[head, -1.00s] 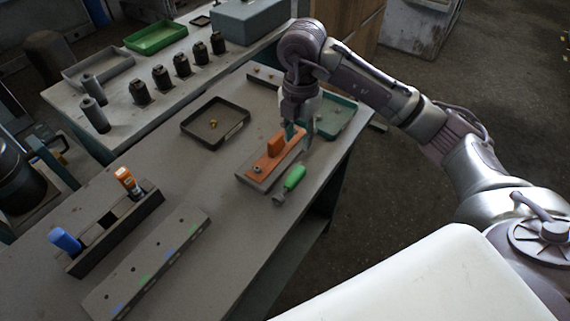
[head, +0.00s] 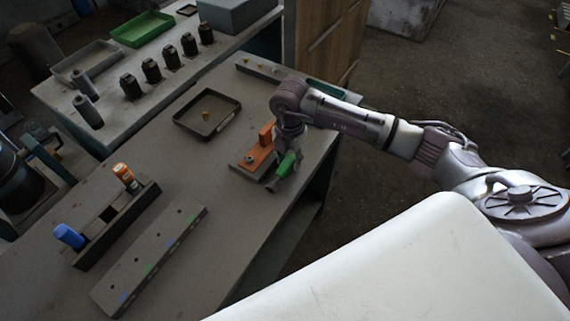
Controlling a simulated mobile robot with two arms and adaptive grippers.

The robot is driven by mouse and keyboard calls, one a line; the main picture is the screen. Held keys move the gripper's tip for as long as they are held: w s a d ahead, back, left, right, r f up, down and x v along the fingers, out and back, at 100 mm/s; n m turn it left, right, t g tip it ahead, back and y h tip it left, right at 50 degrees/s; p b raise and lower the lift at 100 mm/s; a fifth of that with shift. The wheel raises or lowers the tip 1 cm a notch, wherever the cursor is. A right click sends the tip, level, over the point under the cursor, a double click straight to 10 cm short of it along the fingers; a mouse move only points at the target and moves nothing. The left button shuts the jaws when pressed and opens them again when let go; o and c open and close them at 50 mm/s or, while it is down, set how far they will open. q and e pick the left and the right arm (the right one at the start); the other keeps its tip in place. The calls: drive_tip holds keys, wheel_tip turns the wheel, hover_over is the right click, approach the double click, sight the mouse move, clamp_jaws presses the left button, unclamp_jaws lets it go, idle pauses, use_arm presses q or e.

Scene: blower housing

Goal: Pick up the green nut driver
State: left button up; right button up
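The green nut driver (head: 286,164) lies on the table near its right edge, beside an orange fixture (head: 259,155) on a grey base. Its dark end points toward the lower left. My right gripper (head: 288,148) is down over the green handle and hides part of it. Its fingers are too small and covered to tell whether they are open, shut or touching the handle. My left gripper is out of view.
A dark rack (head: 118,222) holds a blue-handled and an orange-handled tool. A grey strip with coloured marks (head: 150,262) lies beside it. A dark tray (head: 207,113) stands behind. Several black parts (head: 151,70) stand on the back table.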

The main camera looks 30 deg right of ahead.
drive_tip(key=shift+f, duration=0.1)
clamp_jaws()
drive_tip(key=shift+r, duration=0.2)
drive_tip(key=shift+r, duration=0.25)
drive_tip(key=r, duration=0.1)
drive_tip(key=r+b, duration=0.2)
drive_tip(key=shift+s+d+r, duration=0.3)
drive_tip(key=shift+s+d, duration=0.1)
drive_tip(key=s+d+r+b, duration=0.3)
drive_tip(key=s+d+r, duration=0.3)
drive_tip(key=s, duration=0.2)
drive_tip(key=shift+s+d+r, duration=0.15)
drive_tip(key=shift+d+r, duration=0.15)
